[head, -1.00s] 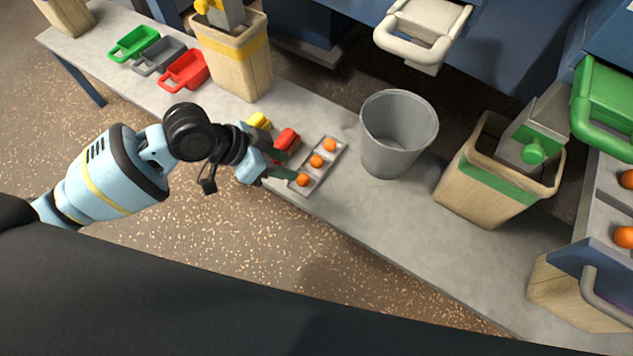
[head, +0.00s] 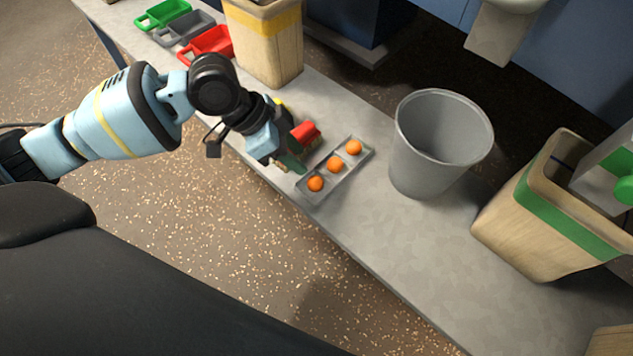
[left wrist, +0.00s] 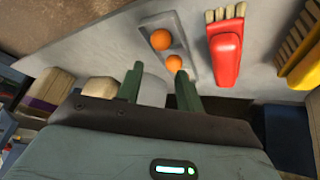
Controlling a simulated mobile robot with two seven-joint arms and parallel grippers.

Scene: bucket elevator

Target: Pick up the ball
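Several orange balls sit in a narrow grey tray (head: 311,197) on the bench: a near ball (head: 316,184), a middle ball (head: 336,164) and a far ball (head: 354,147). My left gripper (head: 290,162), with green fingers, is just left of the near ball, above the bench. In the left wrist view its fingers (left wrist: 158,87) are spread apart with no ball between them. That view shows one ball (left wrist: 160,40) and another ball (left wrist: 173,62) close beyond the right fingertip; the third is not visible there. My right gripper is not in view.
A red brush (head: 304,132) lies beside the tray, close to my left gripper. A grey bucket (head: 440,140) stands right of the tray. A wooden bin with a green band (head: 560,215) is farther right. Green, grey and red scoops (head: 207,45) lie at upper left.

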